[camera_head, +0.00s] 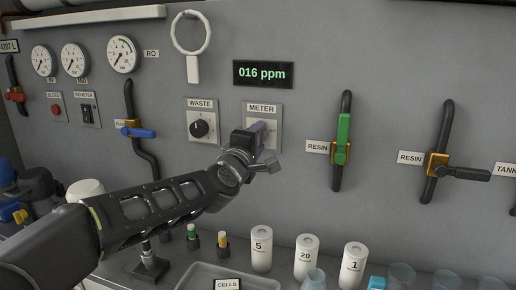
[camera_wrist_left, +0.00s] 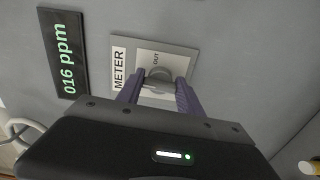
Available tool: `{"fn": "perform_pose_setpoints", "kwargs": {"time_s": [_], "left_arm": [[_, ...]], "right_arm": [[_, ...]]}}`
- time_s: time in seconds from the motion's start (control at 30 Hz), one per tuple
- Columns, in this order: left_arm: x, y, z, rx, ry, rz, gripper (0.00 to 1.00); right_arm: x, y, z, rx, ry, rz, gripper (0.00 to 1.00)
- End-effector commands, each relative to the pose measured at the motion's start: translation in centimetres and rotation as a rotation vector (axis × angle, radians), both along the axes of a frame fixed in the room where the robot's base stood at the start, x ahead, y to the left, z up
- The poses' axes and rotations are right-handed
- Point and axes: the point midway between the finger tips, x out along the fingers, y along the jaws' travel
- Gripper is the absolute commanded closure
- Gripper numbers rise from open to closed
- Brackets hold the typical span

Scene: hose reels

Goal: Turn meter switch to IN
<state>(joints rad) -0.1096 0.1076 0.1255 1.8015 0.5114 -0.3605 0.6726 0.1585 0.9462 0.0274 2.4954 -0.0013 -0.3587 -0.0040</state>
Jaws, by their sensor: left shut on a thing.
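The meter switch sits on a pale plate (camera_head: 276,112) under the METER label on the grey panel. In the left wrist view its round grey knob (camera_wrist_left: 159,75) shows between my fingers, with the word OUT above it on the plate (camera_wrist_left: 180,58). My left gripper (camera_head: 262,133) reaches up from the lower left and covers most of the switch in the head view. Its purple fingers (camera_wrist_left: 160,92) are shut on the knob. The knob's pointer and the IN mark are hidden. The display (camera_head: 263,73) above reads 016 ppm. My right gripper is not in view.
The WASTE knob (camera_head: 200,125) is just left of the meter plate. Two RESIN valves, one with a green handle (camera_head: 343,137), are to the right. White bottles (camera_head: 261,248) and a tray (camera_head: 203,271) stand on the counter below. A blue-handled valve (camera_head: 138,132) is at left.

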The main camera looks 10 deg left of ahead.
Motion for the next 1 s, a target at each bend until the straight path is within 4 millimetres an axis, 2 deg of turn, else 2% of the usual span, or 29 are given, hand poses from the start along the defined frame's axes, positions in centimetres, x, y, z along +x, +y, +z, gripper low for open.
{"fn": "perform_pose_setpoints", "kwargs": {"time_s": [0.2, 0.63, 0.67, 0.9, 1.0], "left_arm": [[0.01, 0.02, -0.15, -0.061, 0.006, 0.000, 0.97], [0.02, 0.03, -0.08, -0.074, 0.007, 0.001, 0.97], [0.02, 0.03, -0.08, -0.074, 0.007, 0.001, 0.55], [0.01, 0.02, -0.04, -0.072, 0.006, 0.001, 0.36], [0.01, 0.02, -0.03, -0.071, 0.006, 0.001, 0.35]], "right_arm": [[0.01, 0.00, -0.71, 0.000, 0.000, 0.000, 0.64], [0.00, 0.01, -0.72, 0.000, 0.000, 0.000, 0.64], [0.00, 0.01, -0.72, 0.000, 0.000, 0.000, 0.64], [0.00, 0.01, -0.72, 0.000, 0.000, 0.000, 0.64], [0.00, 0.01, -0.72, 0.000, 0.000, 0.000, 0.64]]}}
